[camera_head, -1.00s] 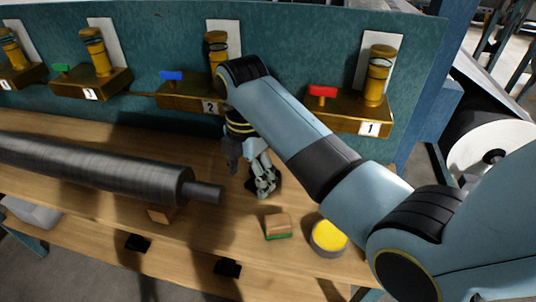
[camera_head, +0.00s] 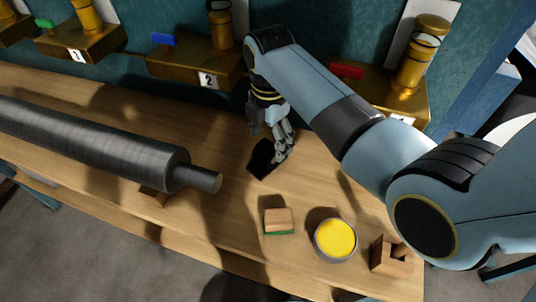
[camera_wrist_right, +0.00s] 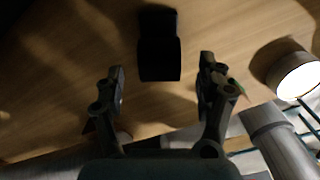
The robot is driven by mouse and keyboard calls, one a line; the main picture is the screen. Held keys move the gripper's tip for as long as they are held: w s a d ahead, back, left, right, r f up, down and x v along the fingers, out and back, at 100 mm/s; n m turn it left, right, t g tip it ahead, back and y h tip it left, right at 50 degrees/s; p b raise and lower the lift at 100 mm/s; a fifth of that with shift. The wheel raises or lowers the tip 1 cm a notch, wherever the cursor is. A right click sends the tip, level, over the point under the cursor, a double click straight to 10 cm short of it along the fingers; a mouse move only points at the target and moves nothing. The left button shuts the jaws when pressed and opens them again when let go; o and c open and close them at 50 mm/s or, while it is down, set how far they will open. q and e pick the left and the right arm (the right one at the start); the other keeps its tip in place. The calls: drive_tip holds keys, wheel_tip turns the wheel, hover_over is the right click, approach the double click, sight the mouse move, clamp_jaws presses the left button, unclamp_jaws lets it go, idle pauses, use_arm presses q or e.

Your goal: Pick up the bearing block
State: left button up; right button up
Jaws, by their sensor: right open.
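A black block (camera_head: 262,158), which I take for the bearing block, lies on the wooden bench right of the grey roll's end. Part of it is hidden behind my right gripper (camera_head: 281,148). In the right wrist view the block (camera_wrist_right: 159,45) lies ahead of the gripper (camera_wrist_right: 162,80), roughly in line with the gap between the fingers. The fingers are apart with nothing between them. The gripper is close to the block; I cannot tell how high it is. My left gripper is not in view.
The grey roll (camera_head: 95,140) lies at the left. A wooden block with a green base (camera_head: 278,220), a yellow-topped tin (camera_head: 335,239) and a notched wooden block (camera_head: 391,256) stand along the front edge. Numbered brass stands (camera_head: 195,72) line the teal back panel.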

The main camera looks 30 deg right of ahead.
sight(267, 146)
drive_tip(key=f, duration=0.5)
drive_tip(key=shift+a+f, duration=0.2)
drive_tip(key=shift+a, duration=0.05)
clamp_jaws()
